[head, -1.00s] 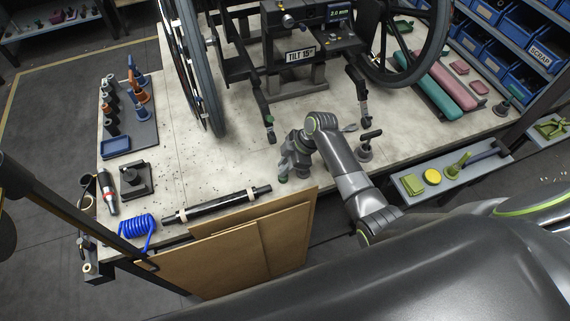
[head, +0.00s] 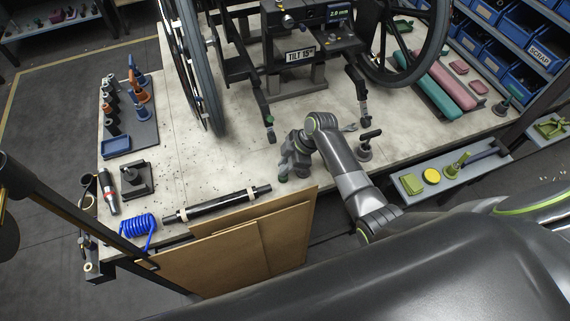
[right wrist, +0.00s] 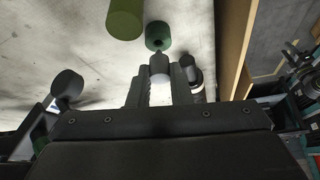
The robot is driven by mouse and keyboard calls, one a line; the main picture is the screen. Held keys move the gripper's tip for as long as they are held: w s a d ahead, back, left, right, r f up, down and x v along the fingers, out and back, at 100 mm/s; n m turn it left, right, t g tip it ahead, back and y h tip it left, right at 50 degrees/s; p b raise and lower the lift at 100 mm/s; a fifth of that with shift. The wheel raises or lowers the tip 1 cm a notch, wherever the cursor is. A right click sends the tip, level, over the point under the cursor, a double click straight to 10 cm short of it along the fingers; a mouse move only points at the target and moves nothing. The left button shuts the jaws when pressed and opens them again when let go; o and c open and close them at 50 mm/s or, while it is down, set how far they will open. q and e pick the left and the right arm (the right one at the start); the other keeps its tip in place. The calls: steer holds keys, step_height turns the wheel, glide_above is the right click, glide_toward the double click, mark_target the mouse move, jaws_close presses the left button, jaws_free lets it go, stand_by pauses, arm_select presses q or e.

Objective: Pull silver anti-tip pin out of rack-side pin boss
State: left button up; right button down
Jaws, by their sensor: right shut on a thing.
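My right gripper (head: 287,170) is low over the near edge of the bench, left of its forearm. In the right wrist view its dark fingers (right wrist: 160,88) are shut on a short grey cylindrical piece (right wrist: 159,65), which looks like the head of the silver pin. Right beyond that piece, in line with it, is a dark green boss (right wrist: 156,34) with a hole in its near face. I cannot tell how much of the pin's shaft is inside the boss. In the head view the fingers and wrist hide the pin. My left gripper is not in view.
A dark T-handled post (head: 366,146) stands right of my forearm. The wheelchair (head: 300,50) is behind.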

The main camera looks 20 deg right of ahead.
steer(key=shift+f+b, duration=0.85)
steer(key=shift+f, duration=0.35)
steer(key=c, duration=1.3)
jaws_free()
steer(key=shift+o, duration=0.2)
steer(key=shift+r, duration=0.1)
steer(key=b+v, duration=0.2)
steer(key=v, duration=1.5)
steer(key=shift+d, duration=0.2)
